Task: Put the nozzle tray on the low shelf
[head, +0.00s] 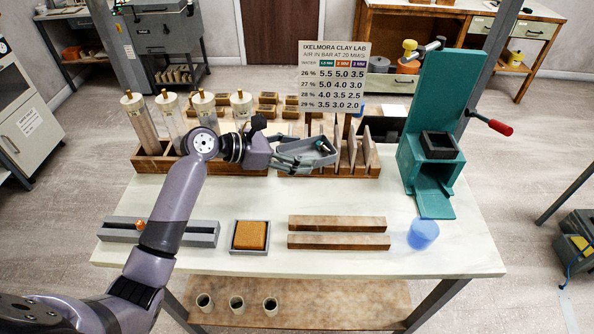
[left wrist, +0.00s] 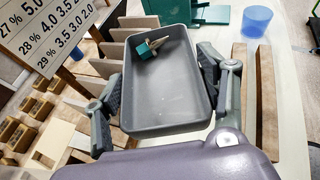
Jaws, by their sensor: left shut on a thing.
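The nozzle tray (left wrist: 172,100) is a grey rectangular tray with raised walls. A small teal and tan piece (left wrist: 150,46) lies inside near its far end. My left gripper (head: 300,160) is shut on the tray, with a finger along each side in the left wrist view. In the head view the tray (head: 318,150) is held over the back half of the table, in front of the wooden rack. The low shelf (head: 340,296) is a wooden board under the table's front. My right gripper is not in view.
Several small cups (head: 236,304) stand on the left part of the low shelf; its right part is bare. On the white table (head: 460,250) are two wooden strips (head: 338,242), a sponge dish (head: 250,236), a blue cup (head: 423,233) and a teal press (head: 430,150). A sign (head: 333,75) stands behind.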

